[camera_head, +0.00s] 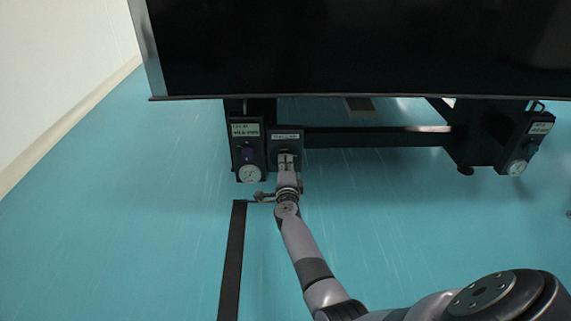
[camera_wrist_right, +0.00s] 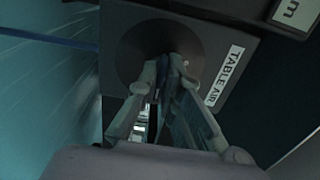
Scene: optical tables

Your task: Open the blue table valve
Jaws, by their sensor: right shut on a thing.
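The valve panel is a dark plate (camera_head: 275,142) on the table's left leg, with a white label on top. In the right wrist view the plate (camera_wrist_right: 208,45) carries a tilted "TABLE AIR" label and a round dark disc. My right gripper (camera_head: 286,157) reaches the plate from the front. In the wrist view its fingers (camera_wrist_right: 163,68) are closed together at the disc, around the valve handle. The fingers hide most of the handle, and its blue colour and turn angle are hard to make out. My left gripper is not in view.
The large black tabletop (camera_head: 360,50) overhangs above. Another gauge (camera_head: 516,167) is on the right leg. A black strip (camera_head: 233,260) lies on the open teal floor.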

